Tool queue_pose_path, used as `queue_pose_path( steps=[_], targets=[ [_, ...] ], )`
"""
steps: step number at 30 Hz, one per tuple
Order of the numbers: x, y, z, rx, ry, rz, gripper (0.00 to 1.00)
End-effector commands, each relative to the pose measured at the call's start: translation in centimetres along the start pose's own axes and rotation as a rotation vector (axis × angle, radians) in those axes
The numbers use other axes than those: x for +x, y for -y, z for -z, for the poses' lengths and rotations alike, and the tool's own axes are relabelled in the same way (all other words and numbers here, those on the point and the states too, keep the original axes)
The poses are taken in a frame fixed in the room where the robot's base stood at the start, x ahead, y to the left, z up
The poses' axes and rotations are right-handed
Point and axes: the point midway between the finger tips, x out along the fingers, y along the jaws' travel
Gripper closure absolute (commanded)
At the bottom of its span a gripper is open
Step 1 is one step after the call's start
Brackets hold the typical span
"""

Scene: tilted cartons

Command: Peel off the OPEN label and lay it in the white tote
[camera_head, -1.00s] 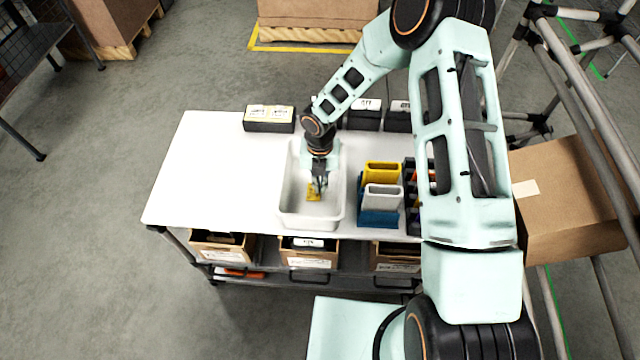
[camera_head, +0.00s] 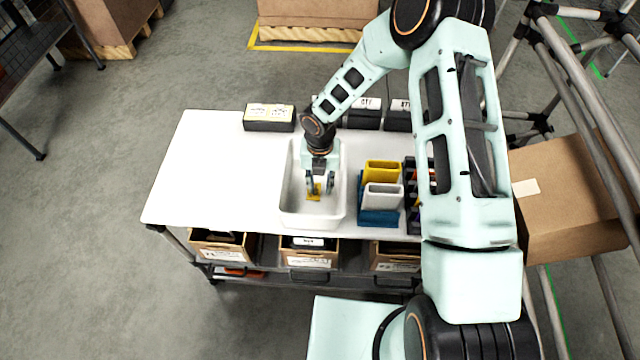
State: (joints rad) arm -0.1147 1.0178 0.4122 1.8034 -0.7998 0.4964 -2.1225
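The white tote (camera_head: 287,205) stands on the white table, just right of its middle. A small yellow piece (camera_head: 314,196) that looks like a label is inside the tote, on or close to its floor. Its print is too small to read. My gripper (camera_head: 320,187) points down into the tote, directly over the yellow piece. Its two fingers are spread apart, one on each side of the yellow piece, and nothing is seen clamped between them. Part of the yellow piece is hidden by the gripper.
A rack with yellow, white and blue holders (camera_head: 380,208) stands close right of the tote. Black boxes with pale tops line the back edge, including one at left (camera_head: 269,118). Tilted cartons (camera_head: 222,245) sit below the front edge. The left of the table (camera_head: 200,170) is clear.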

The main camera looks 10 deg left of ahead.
Motion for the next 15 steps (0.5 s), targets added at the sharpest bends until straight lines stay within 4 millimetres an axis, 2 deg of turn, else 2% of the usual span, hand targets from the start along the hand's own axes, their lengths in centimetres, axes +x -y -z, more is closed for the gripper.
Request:
queue_pose_path(
  steps=[8, 11, 15],
  targets=[
    [-0.3, 0.0, 0.0, 0.0, 0.001, 0.0, 0.75],
    [-1.4, 0.0, -0.1, 0.001, 0.002, -0.001, 0.75],
    [-4.1, 0.0, -0.2, 0.001, 0.004, -0.002, 0.75]
  ],
)
